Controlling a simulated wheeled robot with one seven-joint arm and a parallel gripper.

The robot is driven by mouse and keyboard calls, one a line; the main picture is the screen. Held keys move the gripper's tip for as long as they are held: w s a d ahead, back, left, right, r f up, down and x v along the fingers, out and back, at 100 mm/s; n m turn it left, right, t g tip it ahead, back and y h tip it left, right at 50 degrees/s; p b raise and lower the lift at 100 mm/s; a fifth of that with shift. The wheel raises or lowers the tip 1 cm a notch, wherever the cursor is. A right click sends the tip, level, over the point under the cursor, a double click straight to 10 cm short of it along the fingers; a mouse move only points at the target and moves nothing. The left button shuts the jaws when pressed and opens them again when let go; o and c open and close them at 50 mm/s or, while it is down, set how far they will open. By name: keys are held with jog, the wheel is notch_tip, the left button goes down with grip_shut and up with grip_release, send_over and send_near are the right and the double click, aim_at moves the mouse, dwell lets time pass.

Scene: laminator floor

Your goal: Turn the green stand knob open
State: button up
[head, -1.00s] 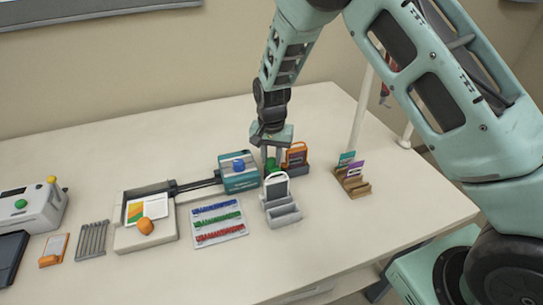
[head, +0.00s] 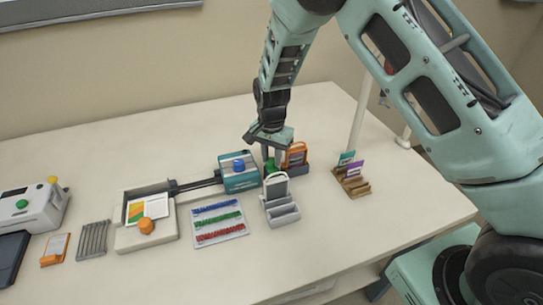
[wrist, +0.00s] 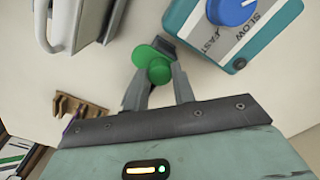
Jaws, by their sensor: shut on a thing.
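The green stand knob (wrist: 158,70) sits between the two fingers of my gripper (wrist: 160,88) in the wrist view. A second green part (wrist: 146,52) shows just beyond it, at an angle. In the head view my gripper (head: 270,158) points down at the table and is shut on the green knob (head: 269,168), which is partly hidden by the fingers. The knob stands between the teal machine and the grey stand (head: 283,212) with the white-framed holder.
The teal machine (head: 240,180) with a blue SLOW/FAST dial (wrist: 232,10) is close on the left. An orange-framed holder (head: 296,154) stands just right of my gripper. A wooden card rack (head: 352,183) is farther right. The front right of the table is clear.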

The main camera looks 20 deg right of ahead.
aim_at(271, 160)
jog(key=o, duration=1)
jog(key=shift+r, duration=0.1)
notch_tip(271, 160, up, 17)
jog(key=b, duration=0.2)
jog(key=shift+r+b, duration=0.15)
jog(key=shift+b, duration=0.2)
